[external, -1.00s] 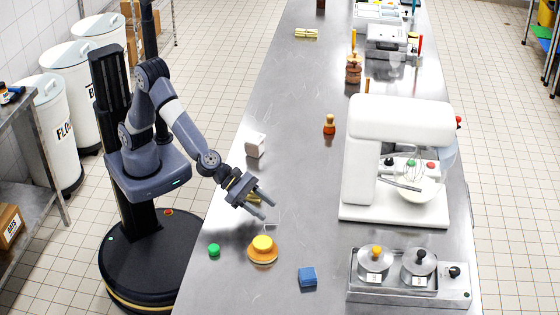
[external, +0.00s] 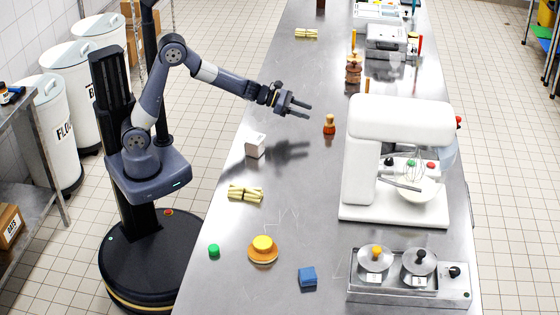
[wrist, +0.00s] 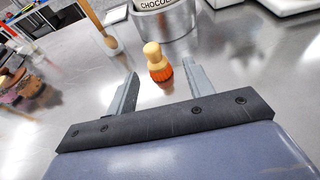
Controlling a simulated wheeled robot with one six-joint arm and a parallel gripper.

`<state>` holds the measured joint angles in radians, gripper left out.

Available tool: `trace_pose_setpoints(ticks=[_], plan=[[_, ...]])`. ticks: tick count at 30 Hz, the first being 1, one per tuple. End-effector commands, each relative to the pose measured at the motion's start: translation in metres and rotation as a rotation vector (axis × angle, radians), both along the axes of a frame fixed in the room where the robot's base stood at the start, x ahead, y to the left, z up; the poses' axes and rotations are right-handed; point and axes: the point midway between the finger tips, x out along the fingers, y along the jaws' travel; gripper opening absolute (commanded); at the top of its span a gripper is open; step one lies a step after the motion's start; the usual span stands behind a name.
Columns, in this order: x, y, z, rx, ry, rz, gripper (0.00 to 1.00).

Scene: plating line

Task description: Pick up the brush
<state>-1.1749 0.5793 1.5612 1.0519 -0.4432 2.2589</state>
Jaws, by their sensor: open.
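The brush (external: 329,124), with a round wooden handle and orange-red bristles, stands upright on the steel counter (external: 292,215), left of the mixer. My gripper (external: 308,109) is open and empty, above the counter just left of the brush in the external view. In the wrist view the brush (wrist: 157,63) appears between the two fingertips (wrist: 160,69) and a little beyond them. No contact shows.
The white mixer (external: 365,150) stands right of the brush. A white block (external: 255,145), bundled yellow sticks (external: 246,194), and a yellow-orange round thing (external: 263,250) are nearer the front. A container labelled "CHOCOL" (wrist: 165,20) shows beyond the brush in the wrist view.

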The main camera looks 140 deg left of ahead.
Motion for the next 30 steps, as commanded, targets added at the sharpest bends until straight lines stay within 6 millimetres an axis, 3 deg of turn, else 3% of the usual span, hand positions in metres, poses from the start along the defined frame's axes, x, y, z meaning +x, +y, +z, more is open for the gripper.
trace_pose_setpoints(ticks=[4, 12, 22, 30], plan=[[-0.006, 0.01, 0.001, 0.014, -0.007, 0.012, 0.5], [0.019, 0.035, -0.009, 0.013, -0.005, 0.011, 0.5], [0.033, 0.049, -0.016, 0.012, -0.005, 0.011, 0.5], [0.054, 0.072, -0.027, 0.013, -0.004, 0.011, 0.5]])
